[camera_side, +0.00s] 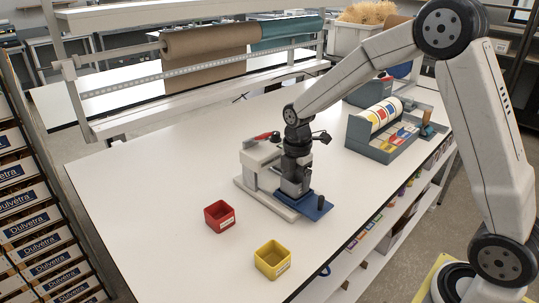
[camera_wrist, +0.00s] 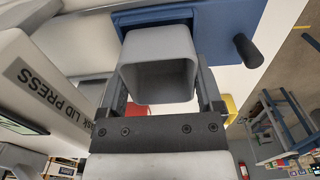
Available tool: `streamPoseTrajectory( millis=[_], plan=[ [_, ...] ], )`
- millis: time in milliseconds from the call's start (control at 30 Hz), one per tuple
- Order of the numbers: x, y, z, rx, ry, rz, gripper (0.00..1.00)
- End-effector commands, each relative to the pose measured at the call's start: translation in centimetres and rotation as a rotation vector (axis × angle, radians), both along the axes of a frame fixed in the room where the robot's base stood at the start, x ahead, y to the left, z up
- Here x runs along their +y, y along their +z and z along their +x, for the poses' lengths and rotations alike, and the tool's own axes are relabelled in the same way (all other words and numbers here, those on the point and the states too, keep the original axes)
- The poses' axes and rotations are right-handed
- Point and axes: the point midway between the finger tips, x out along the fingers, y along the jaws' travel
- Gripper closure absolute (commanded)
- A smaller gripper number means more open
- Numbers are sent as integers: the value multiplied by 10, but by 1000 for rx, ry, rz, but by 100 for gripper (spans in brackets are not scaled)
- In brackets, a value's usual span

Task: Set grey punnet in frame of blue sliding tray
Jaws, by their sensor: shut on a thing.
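The grey punnet (camera_wrist: 158,44) is a square, open-topped, empty tub in the wrist view. My gripper (camera_side: 293,186) is shut on it, with one finger along each side wall. The blue sliding tray (camera_side: 315,208) sticks out at the front of the lid press (camera_side: 262,154), with a dark upright knob (camera_side: 320,202) on it. The tray also shows in the wrist view (camera_wrist: 212,22), behind the punnet. The punnet is over or at the tray's inner part.
A red tub (camera_side: 219,216) and a yellow tub (camera_side: 272,260) stand apart on the white table (camera_side: 150,200), left of and in front of the press. A grey-green dispenser box (camera_side: 385,135) stands at the back right. The table's left side is clear.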

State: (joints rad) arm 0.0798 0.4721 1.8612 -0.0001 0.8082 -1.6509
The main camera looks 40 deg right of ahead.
Motion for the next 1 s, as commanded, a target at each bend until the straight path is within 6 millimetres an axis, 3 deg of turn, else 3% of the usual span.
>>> streamPoseTrajectory(
  millis=[1000],
  plan=[
    [0, -7, 0, 0, 0, 0, 72]
  ],
)
